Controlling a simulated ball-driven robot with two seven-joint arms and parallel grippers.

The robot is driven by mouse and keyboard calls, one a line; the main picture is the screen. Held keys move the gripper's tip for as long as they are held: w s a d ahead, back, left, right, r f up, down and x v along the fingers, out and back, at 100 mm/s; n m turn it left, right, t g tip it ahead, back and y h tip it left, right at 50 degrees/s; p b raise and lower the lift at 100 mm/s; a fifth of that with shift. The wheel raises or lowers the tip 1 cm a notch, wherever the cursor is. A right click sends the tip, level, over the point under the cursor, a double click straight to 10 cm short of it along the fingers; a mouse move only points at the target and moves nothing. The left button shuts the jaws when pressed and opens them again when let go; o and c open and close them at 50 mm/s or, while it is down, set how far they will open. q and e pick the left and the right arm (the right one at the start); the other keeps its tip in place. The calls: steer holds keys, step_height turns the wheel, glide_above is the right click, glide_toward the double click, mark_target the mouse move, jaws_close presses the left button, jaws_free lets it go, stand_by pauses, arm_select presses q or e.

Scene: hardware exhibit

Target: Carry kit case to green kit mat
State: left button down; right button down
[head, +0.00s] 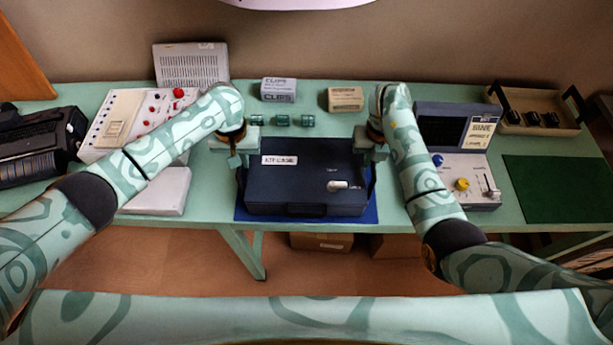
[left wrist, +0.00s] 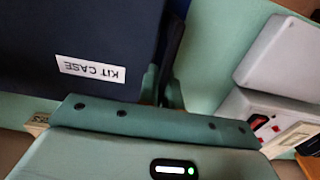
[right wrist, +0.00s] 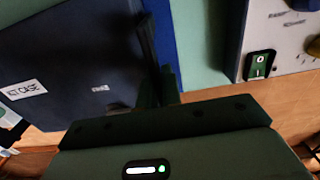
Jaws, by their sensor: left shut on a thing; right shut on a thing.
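The dark navy kit case (head: 305,185), with a white label, is over a blue mat (head: 370,213) at the middle of the table's front. I cannot tell whether it rests on the mat or is just above it. My left gripper (head: 239,166) is shut on the case's left side handle, also seen in the left wrist view (left wrist: 168,88). My right gripper (head: 371,162) is shut on the right side handle, also seen in the right wrist view (right wrist: 160,88). The green kit mat (head: 556,188) lies bare at the table's right end.
A grey control unit (head: 468,177) with knobs stands between case and green mat. Behind that mat is a beige tray (head: 538,112). Small boxes (head: 345,99) and green cylinders (head: 282,121) lie behind the case. A white panel with red buttons (head: 135,118) stands left.

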arm_select(q)
steer(key=shift+w+r, duration=0.1)
steer(key=shift+r, duration=0.05)
arm_select(e)
steer(key=shift+w+r, duration=0.1)
steer(key=shift+r, duration=0.05)
